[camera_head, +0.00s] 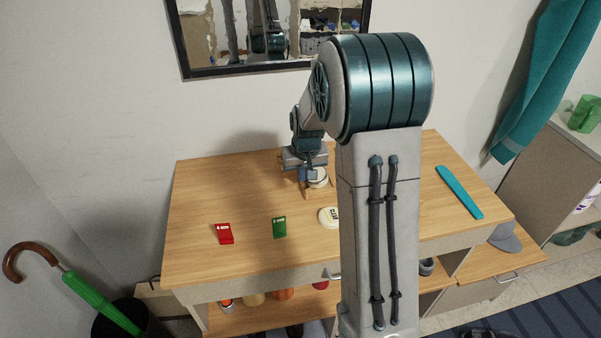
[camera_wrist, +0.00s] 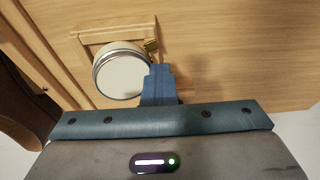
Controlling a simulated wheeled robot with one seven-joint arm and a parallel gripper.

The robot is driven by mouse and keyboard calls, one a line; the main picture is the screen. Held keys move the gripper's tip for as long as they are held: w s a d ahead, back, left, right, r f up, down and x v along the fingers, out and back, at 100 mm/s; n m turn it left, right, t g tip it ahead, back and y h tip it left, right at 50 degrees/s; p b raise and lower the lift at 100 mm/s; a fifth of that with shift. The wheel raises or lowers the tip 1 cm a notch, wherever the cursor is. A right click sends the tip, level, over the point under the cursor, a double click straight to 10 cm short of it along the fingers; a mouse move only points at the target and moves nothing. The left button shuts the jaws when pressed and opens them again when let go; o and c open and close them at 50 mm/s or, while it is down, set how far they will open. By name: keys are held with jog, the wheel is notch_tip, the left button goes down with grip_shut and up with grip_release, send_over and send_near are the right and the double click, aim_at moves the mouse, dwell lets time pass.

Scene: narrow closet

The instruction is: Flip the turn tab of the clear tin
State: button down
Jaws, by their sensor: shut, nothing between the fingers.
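A round tin (camera_wrist: 121,72) with a pale top and metal rim sits on a light wooden holder (camera_wrist: 88,40) in the wrist view. A small brass tab (camera_wrist: 151,46) stands at the rim's upper right. My gripper (camera_wrist: 160,68) is shut and empty, its blue fingertips beside the rim just below the tab; whether they touch is unclear. In the head view the tin (camera_head: 318,180) and its holder (camera_head: 320,194) are on the desk, with my gripper (camera_head: 304,177) at the tin's left side. The tab cannot be made out there.
A cream disc (camera_head: 329,216) with dark lettering, a green card (camera_head: 279,228) and a red card (camera_head: 223,234) lie in front on the desk (camera_head: 200,200). A teal strip (camera_head: 459,191) lies at the right. A framed mirror (camera_head: 230,66) hangs behind. The desk's left is clear.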

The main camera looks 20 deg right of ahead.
jog(key=shift+s+d+f, duration=0.1)
jog(key=shift+s+f, duration=0.05)
jog(key=shift+s, duration=0.05)
notch_tip(320, 180, up, 14)
jog(key=p, duration=0.1)
jog(key=shift+w+p, duration=0.3)
jog(key=shift+w, duration=0.1)
dwell(0.4)
